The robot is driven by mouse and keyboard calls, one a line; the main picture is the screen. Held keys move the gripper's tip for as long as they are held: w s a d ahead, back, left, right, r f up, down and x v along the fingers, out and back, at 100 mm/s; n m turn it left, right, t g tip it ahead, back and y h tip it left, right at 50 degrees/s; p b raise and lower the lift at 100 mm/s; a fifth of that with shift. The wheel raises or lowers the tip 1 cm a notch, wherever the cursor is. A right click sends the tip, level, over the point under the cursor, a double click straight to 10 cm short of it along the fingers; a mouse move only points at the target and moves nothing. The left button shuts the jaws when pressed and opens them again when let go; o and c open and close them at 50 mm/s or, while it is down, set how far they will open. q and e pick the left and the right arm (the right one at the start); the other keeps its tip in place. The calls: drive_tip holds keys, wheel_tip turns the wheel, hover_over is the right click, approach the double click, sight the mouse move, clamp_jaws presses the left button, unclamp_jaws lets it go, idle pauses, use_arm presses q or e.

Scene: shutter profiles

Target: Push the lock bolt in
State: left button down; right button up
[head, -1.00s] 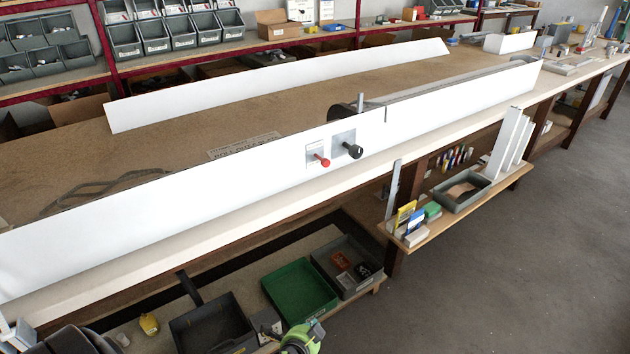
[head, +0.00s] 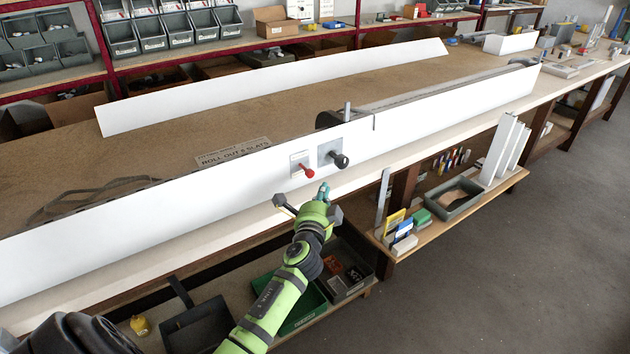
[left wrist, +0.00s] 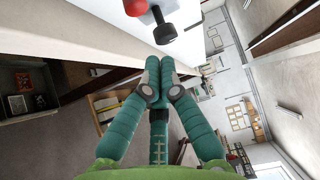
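On the front of the long white panel (head: 220,205) two pins stick out. One is a red-ended pin (head: 307,173) on a small white labelled plate. The other is a black knob (head: 341,161) on a grey plate just to its right. I cannot tell for sure which is the lock bolt. My left gripper (head: 323,188) is just below and in front of both, touching neither. In the left wrist view its teal fingers (left wrist: 163,66) are together and empty. The black knob (left wrist: 163,28) and red end (left wrist: 136,7) show beyond the fingertips. My right gripper is out of view.
The wooden bench (head: 300,95) carries a second white panel (head: 270,85) farther back. Below are a green tray (head: 300,315) and a side shelf (head: 455,220) with boxes and upright white profiles. The floor at right is clear.

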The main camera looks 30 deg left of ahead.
sight(309, 175)
use_arm(q)
drive_tip(key=w+a, duration=0.1)
drive_tip(key=a, duration=0.1)
drive_tip(key=w+a, duration=0.1)
drive_tip(key=a, duration=0.1)
drive_tip(key=shift+w+p, duration=0.2)
drive_tip(key=shift+p, duration=0.1)
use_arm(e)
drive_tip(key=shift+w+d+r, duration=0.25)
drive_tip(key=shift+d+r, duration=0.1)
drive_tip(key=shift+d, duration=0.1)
use_arm(q)
drive_tip(key=shift+w+a+b, duration=0.2)
drive_tip(key=shift+w+a, duration=0.1)
drive_tip(key=shift+a, duration=0.4)
drive_tip(key=shift+w+a+b, duration=0.2)
drive_tip(key=shift+w+a, duration=0.05)
drive_tip(key=shift+a, duration=0.45)
drive_tip(key=shift+r, duration=0.1)
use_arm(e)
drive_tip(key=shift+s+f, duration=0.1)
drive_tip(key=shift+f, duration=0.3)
